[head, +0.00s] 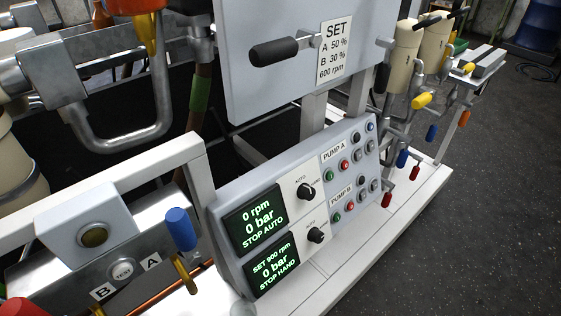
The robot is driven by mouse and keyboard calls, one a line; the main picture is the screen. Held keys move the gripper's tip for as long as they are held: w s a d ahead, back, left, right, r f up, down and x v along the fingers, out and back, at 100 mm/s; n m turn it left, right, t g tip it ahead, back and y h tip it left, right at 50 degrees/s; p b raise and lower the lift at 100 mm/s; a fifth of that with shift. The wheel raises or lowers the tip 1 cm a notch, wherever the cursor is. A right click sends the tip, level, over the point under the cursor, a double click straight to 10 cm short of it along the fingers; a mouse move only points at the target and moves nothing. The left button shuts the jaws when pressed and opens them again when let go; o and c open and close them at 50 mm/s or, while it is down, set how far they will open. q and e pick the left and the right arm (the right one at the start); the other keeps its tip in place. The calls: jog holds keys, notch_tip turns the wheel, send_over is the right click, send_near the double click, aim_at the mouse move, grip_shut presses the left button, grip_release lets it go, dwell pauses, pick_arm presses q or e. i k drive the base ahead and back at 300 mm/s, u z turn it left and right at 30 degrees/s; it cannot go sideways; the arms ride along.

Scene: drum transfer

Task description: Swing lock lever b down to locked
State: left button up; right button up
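No lever in view is marked as a lock lever, so I cannot tell which one is lock lever b. A blue-capped handle (180,229) stands upright beside label A, on a brass stem. A red rounded handle (17,307) is cut off by the lower left corner, near label B. A black-gripped lever (273,51) lies about level on the grey cabinet. Neither of my grippers is in view.
A control panel (229,196) with two green-lit displays, knobs and buttons for pumps A and B stands in the middle. A SET sign (336,48) hangs above it. Pipes with coloured valve handles (421,100) crowd the upper right. Dark floor (480,220) is clear at right.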

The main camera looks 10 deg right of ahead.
aim_at(262, 55)
jog(key=k, duration=0.5)
jog(key=u, duration=1.35)
jog(key=k, duration=0.6)
jog(key=z, duration=0.35)
jog(key=i, duration=0.55)
jog(key=z, duration=0.05)
